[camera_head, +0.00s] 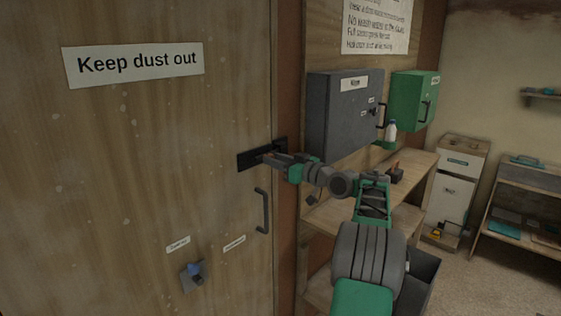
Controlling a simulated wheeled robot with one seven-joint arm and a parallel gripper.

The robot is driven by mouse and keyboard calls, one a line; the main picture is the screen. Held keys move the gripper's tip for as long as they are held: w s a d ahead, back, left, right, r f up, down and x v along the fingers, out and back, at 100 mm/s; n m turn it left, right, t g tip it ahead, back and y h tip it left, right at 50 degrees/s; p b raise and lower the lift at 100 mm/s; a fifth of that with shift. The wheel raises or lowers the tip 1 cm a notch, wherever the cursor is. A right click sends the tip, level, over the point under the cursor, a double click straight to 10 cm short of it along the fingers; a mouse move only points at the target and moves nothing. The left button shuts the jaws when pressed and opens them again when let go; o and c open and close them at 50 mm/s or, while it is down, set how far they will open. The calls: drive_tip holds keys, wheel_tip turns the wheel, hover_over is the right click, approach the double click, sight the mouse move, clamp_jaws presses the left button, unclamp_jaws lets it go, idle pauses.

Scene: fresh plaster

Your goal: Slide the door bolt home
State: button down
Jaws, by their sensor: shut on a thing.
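The wooden door (130,160) fills the left of the head view and carries a "Keep dust out" sign (135,63). The door bolt (246,159) sits on a dark plate near the door's right edge, level with my arm. My gripper (268,155) is at the bolt, reaching in from the right, and is shut on it. The fingers are small in view and hide part of the bolt. I cannot tell how far the bolt extends toward the frame.
A door handle (262,211) is just below the bolt. A grey cabinet (335,115) and a green box (408,100) hang to the right above a wooden shelf (408,172). Floor shows at far right.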

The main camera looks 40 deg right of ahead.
drive_tip(key=c, duration=1.3)
unclamp_jaws()
drive_tip(key=shift+s+d, duration=0.1)
drive_tip(key=shift+d, duration=0.25)
drive_tip(key=shift+o, duration=1.2)
drive_tip(key=shift+a, duration=0.15)
drive_tip(key=s+d+b, duration=0.1)
drive_tip(key=s+b, duration=0.1)
drive_tip(key=s, duration=0.5)
drive_tip(key=shift+s+d, duration=0.2)
drive_tip(key=shift+s, duration=0.1)
